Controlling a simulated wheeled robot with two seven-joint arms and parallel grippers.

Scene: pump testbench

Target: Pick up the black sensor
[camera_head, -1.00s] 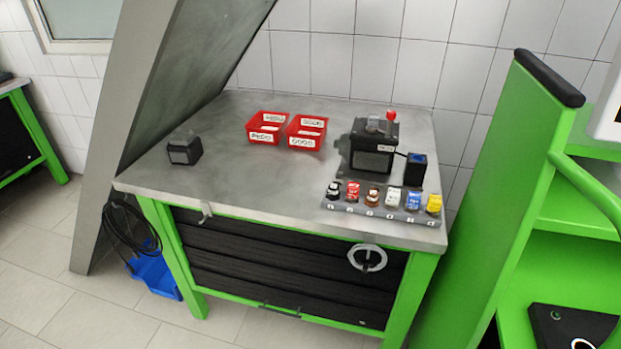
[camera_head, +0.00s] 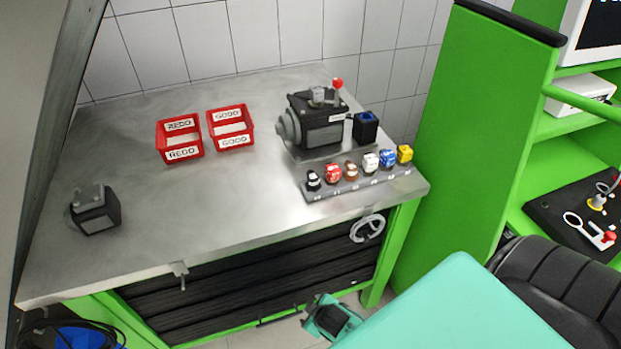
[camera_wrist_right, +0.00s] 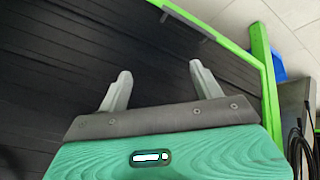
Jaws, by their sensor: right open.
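The black sensor (camera_head: 313,181) is the leftmost of several small coloured sensors in a row on a grey rack (camera_head: 357,184) at the bench's front right edge. It stands upright in the rack. My right gripper (camera_wrist_right: 160,69) is open and empty in the right wrist view, in front of the bench's dark lower panel. The sensor does not show in that view. In the head view a teal part of my right arm is low in front of the bench, below the rack; its fingertips cannot be made out there. My left gripper is not in view.
A black pump unit (camera_head: 318,127) with a red-knobbed lever stands behind the rack, with a small black box (camera_head: 366,127) beside it. Two red bins (camera_head: 181,139) and another black pump (camera_head: 95,210) are further left. The middle front of the bench (camera_head: 200,210) is clear.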

